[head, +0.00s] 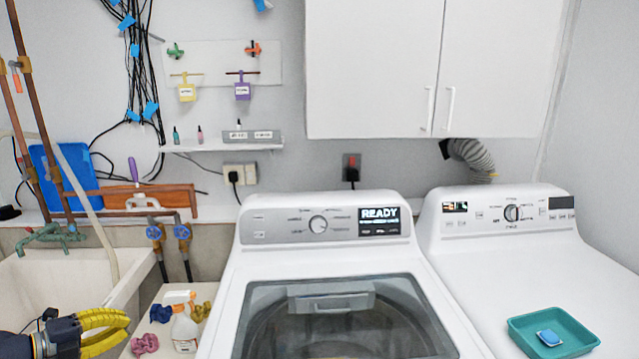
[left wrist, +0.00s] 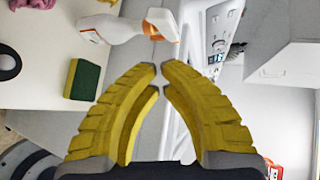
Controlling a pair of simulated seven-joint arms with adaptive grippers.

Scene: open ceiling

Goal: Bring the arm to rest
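My left gripper (head: 126,328) has yellow ribbed fingers and is low at the left edge of the head view, in front of the utility sink. In the left wrist view its fingers (left wrist: 158,72) bow inward and their tips come almost together, with only a thin gap. Nothing is held between them. The wrist and part of the arm show as dark parts at the lower left. My right gripper is in neither view.
A spray bottle (head: 185,326) stands right of my gripper, with a pink cloth (head: 145,344) nearby. The sink (head: 60,285) lies behind. A washer (head: 270,265) and dryer (head: 480,265) stand right; a teal tray (head: 520,335) sits on the dryer. A sponge (left wrist: 82,80) shows in the wrist view.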

